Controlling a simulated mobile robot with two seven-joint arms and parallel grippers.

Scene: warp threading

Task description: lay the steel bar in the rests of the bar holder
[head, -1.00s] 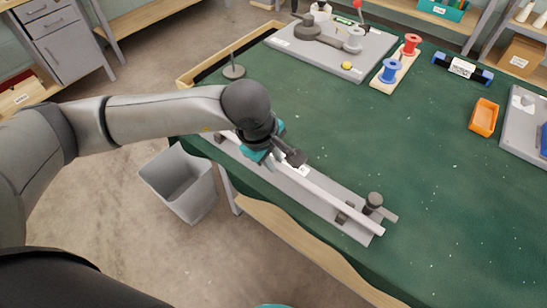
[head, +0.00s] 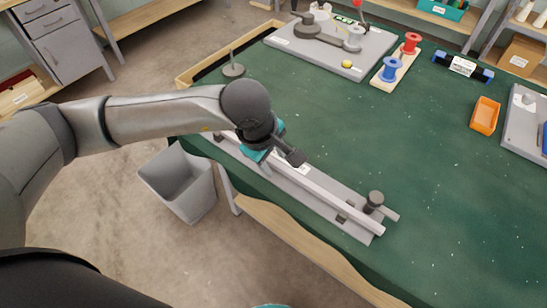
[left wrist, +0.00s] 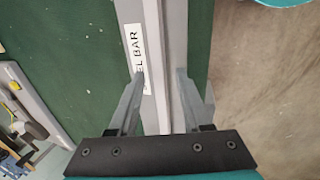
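The steel bar (head: 328,194) is a long pale square bar along the near edge of the green table. It lies lengthwise over the grey bar holder (head: 354,229), which has dark supports and a dark round knob near its right end. I cannot tell whether the bar sits fully down in the rests. My left gripper (head: 275,163) is over the middle of the bar. In the left wrist view its fingers (left wrist: 158,100) are apart, one on each side of the bar (left wrist: 153,60). A teal edge at the bottom of the head view may be my right gripper (head: 272,306); its fingers are hidden.
A grey bin (head: 182,185) stands on the floor by the table's left front. An orange tray (head: 485,116), spools on a wooden board (head: 398,72) and a grey fixture plate (head: 335,50) lie farther back. The middle of the green table (head: 400,140) is clear.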

